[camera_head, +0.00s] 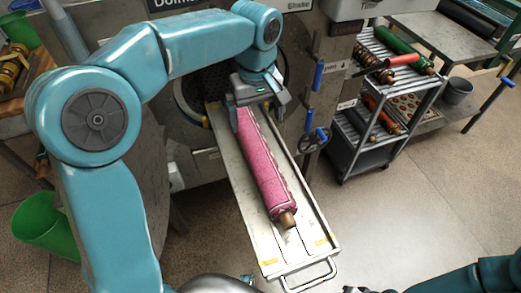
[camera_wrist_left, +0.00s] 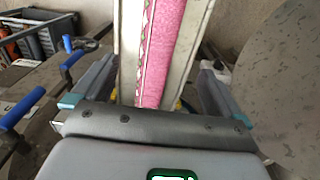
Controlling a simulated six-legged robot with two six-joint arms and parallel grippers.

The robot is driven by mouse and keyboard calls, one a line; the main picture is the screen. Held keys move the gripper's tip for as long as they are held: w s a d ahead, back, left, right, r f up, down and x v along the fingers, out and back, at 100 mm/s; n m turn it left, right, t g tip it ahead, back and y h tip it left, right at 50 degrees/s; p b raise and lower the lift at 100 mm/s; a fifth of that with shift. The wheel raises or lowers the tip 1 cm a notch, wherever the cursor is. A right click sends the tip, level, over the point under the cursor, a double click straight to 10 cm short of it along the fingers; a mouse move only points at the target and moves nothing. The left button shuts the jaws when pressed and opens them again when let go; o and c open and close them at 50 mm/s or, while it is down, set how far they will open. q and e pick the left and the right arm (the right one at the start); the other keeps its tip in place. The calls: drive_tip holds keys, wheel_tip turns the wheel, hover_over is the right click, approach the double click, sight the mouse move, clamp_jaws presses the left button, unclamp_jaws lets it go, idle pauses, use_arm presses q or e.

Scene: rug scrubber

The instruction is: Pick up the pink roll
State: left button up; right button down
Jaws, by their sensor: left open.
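The pink roll (camera_head: 263,165) lies lengthwise on a long metal tray (camera_head: 255,235) that sticks out of a machine. Its near end shows a brown core, and its far end is hidden by my left gripper. My left gripper (camera_head: 258,105) is over the roll's far end, close to the machine. In the left wrist view, my left gripper (camera_wrist_left: 155,80) is open, with one finger on each side of the pink roll (camera_wrist_left: 163,45). Whether the fingers touch it cannot be told. My right arm shows only at the lower right edge, and its jaws are not clear.
The machine front (camera_head: 215,155) stands right behind the tray, with blue-handled levers (camera_head: 318,76) and a handwheel (camera_head: 314,140) to the right. A rolling shelf (camera_head: 375,125) holds several rolls. A green bin (camera_head: 48,225) stands at left. Floor right of the tray is clear.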

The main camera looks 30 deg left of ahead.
sight(258, 147)
use_arm(q)
wheel_tip(258, 147, down, 8)
drive_tip(key=shift+s+r+b, duration=0.1)
drive_tip(key=shift+b, duration=0.35)
drive_tip(key=shift+f, duration=0.65)
drive_tip(key=f, duration=0.5)
drive_tip(key=shift+w+d+b, duration=0.1)
drive_tip(key=shift+w+b, duration=0.1)
drive_tip(key=shift+b, duration=0.1)
drive_tip(key=shift+s, duration=0.1)
drive_tip(key=c, duration=1.4)
drive_tip(key=shift+r, duration=0.1)
drive_tip(key=shift+c, duration=0.9)
drive_tip(key=shift+r, duration=0.1)
